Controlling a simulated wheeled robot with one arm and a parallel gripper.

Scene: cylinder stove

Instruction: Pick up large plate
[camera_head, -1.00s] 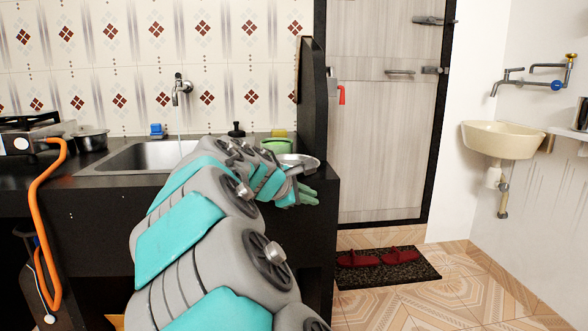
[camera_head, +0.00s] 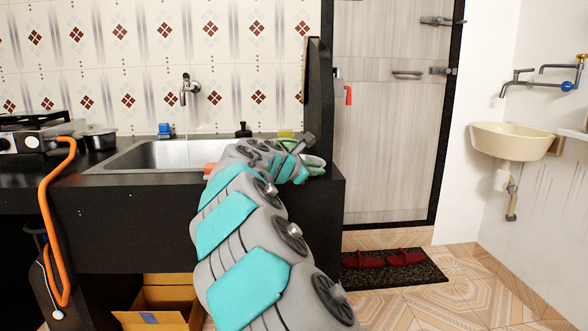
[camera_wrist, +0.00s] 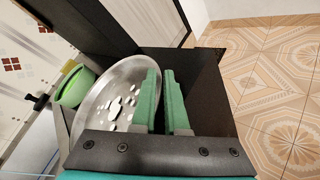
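The large plate (camera_wrist: 95,98) is a round, shiny metal plate in the wrist view, left of my fingers, with bright reflections on it. My gripper (camera_wrist: 161,85) has two green fingers close together at the plate's right side. The left finger overlaps the plate in the picture and the right finger lies in front of the black counter. I cannot tell whether the rim is pinched between them. In the head view my gripper (camera_head: 315,164) is at the counter's right end, and the plate cannot be made out there.
A green bowl (camera_wrist: 75,86) stands beside the plate. The steel sink (camera_head: 150,155), tap (camera_head: 188,90) and black bottle (camera_head: 243,130) are to the left. A dark upright panel (camera_head: 318,95) rises at the counter's right end. Open floor (camera_wrist: 265,90) lies beyond the counter edge.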

